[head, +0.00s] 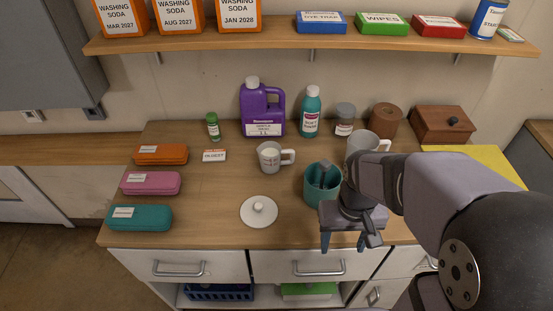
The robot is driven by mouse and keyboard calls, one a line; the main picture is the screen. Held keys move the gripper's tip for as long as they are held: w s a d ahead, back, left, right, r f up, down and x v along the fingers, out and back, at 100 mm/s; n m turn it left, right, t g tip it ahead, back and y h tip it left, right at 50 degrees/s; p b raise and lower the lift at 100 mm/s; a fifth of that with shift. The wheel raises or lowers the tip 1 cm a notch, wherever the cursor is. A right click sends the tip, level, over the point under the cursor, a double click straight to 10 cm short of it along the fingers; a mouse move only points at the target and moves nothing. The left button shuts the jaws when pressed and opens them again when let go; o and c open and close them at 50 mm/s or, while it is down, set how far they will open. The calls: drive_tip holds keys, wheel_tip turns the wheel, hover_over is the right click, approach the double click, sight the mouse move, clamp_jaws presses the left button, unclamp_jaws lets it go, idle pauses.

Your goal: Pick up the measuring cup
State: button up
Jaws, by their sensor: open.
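A small white cup with printed markings and a handle on its right (268,160) stands upright near the middle of the counter, with pale contents showing inside. A second, larger whitish cup with a handle (362,142) stands to its right, its lower part hidden by my arm. I cannot tell for sure which is the measuring cup. My gripper (349,242) is open and empty over the front edge of the counter, pointing down. It is in front of and to the right of the marked cup, apart from both cups.
A teal pot with a divider or tool inside (316,194) stands close beside my gripper. A white lid (259,211) lies front centre. Cases (140,217) line the left. A purple jug (262,108) and teal bottle (310,112) stand behind. A loaded shelf (300,43) hangs above.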

drive_tip(key=w+d+r+m+g+h, duration=0.1)
drive_tip(key=w+d+r+m+h, duration=0.2)
drive_tip(key=w+d+r, duration=0.5)
drive_tip(key=w+d+r+m+g+h, duration=0.25)
drive_tip(key=w+d+r, duration=0.45)
drive_tip(key=w, duration=0.4)
drive_tip(key=n+t+y+p, duration=0.4)
drive_tip(key=n+y+p, duration=0.1)
drive_tip(key=n+y, duration=0.15)
approach(288, 150)
drive_tip(key=shift+h, duration=0.3)
drive_tip(key=f, duration=0.3)
drive_tip(key=w+a+f, duration=0.1)
drive_tip(key=f, duration=0.1)
drive_tip(key=shift+f, duration=1.2)
drive_tip(key=f+p, duration=0.3)
drive_tip(key=f, duration=0.1)
drive_tip(key=shift+s+d+f, duration=0.1)
drive_tip(key=shift+s+d, duration=0.2)
drive_tip(key=shift+f, duration=0.5)
drive_tip(key=c, duration=1.4)
